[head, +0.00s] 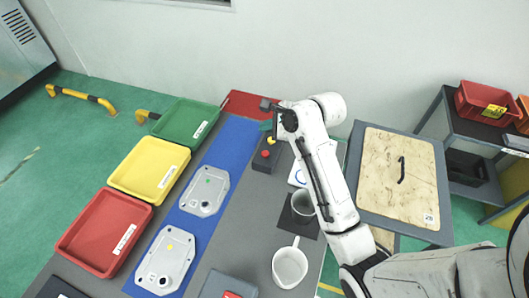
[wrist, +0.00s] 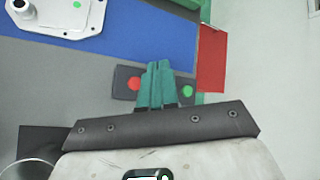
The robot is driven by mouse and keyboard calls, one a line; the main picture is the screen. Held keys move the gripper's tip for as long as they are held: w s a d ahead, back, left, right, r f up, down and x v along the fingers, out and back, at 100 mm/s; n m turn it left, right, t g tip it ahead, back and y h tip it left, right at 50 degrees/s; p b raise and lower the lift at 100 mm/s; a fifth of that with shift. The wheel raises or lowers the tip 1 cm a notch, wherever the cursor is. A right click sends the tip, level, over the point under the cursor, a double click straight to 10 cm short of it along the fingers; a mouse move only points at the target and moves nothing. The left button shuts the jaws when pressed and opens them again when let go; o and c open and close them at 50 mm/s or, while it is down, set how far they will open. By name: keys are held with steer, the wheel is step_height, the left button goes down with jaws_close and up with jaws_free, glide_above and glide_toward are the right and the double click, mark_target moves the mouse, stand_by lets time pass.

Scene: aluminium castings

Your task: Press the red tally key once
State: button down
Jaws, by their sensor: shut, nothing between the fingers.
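The dark key box (head: 262,166) stands on the grey bench in the head view, with the red tally key (head: 266,154) on it and a yellow key (head: 271,140) farther back. In the wrist view the box (wrist: 122,94) shows the red key (wrist: 135,84) just left of my fingers and a green key (wrist: 187,91) to their right. My gripper (wrist: 157,64) is shut and empty, its teal fingers together over the middle of the box and hiding that part. In the head view my gripper (head: 266,126) is above the far end of the box; contact cannot be told.
Red (head: 84,261), yellow (head: 120,178) and green (head: 164,128) trays line the left. Castings (head: 203,192) lie on a blue mat (head: 228,146). A white mug (head: 290,267) and a grey cup (head: 302,206) stand near my arm. A wooden panel (head: 384,190) is at right.

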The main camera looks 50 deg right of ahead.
steer(key=f, duration=0.2)
steer(key=b, duration=0.7)
glide_above(267, 155)
step_height(267, 155, down, 4)
steer(key=shift+d+f, duration=0.1)
steer(key=shift+f, duration=1.1)
steer(key=shift+f+p, duration=0.15)
steer(key=shift+p, duration=0.25)
stand_by(0.3)
steer(key=shift+f, duration=0.25)
steer(key=shift+f, duration=0.5)
stand_by(0.8)
steer(key=shift+r, duration=0.1)
steer(key=shift+r+p, duration=0.85)
steer(key=shift+p, duration=0.55)
